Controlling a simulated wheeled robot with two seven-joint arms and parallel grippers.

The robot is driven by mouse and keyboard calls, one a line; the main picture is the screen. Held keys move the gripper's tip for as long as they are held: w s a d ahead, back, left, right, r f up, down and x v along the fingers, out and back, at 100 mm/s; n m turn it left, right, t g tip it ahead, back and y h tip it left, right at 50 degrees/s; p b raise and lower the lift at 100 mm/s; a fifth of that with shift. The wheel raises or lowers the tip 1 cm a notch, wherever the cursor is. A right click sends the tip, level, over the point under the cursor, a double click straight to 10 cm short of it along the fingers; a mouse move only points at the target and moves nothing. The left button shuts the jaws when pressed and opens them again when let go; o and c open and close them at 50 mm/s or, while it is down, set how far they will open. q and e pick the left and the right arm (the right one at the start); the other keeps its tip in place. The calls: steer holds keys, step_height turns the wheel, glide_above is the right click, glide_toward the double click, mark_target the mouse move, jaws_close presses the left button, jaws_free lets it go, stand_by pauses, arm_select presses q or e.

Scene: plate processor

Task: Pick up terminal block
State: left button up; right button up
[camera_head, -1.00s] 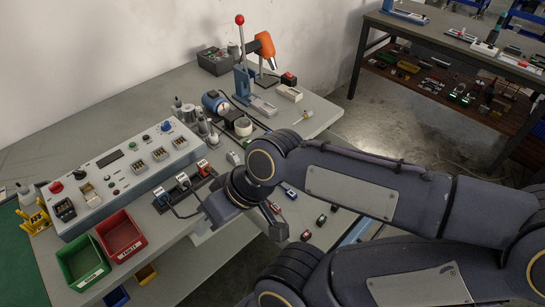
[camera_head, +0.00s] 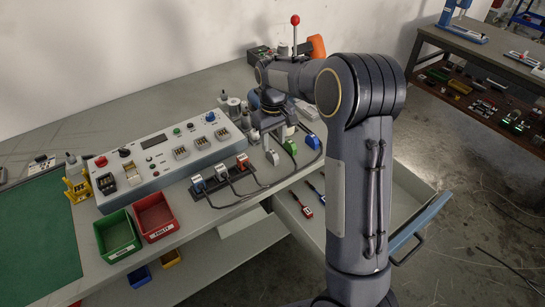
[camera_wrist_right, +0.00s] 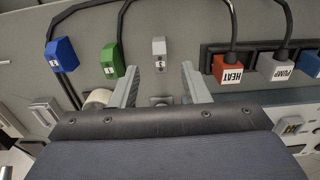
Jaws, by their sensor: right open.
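My right gripper (camera_head: 273,138) is open above the table, just behind a small grey block (camera_head: 272,157). In the right wrist view, its two fingers (camera_wrist_right: 160,70) point toward the grey block (camera_wrist_right: 159,50), which lies just beyond the tips and bears a small label. A green block (camera_head: 290,147) and a blue block (camera_head: 312,141) stand in a row with it; both have black cables in the right wrist view. No part is clearly marked as the terminal block, so I cannot tell whether the grey block is it. My left gripper is out of view.
A socket strip with cabled plugs, including a red HEAT plug (camera_wrist_right: 229,69), lies beside the blocks. Green (camera_head: 117,236) and red (camera_head: 154,216) bins are at the left front. An open drawer (camera_head: 409,230) juts out at the front.

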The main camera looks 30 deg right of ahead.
mark_target(273, 152)
step_height(273, 152, down, 6)
steer(key=shift+w+f, duration=0.1)
steer(key=shift+f, duration=0.05)
steer(key=shift+c, duration=0.4)
jaws_close()
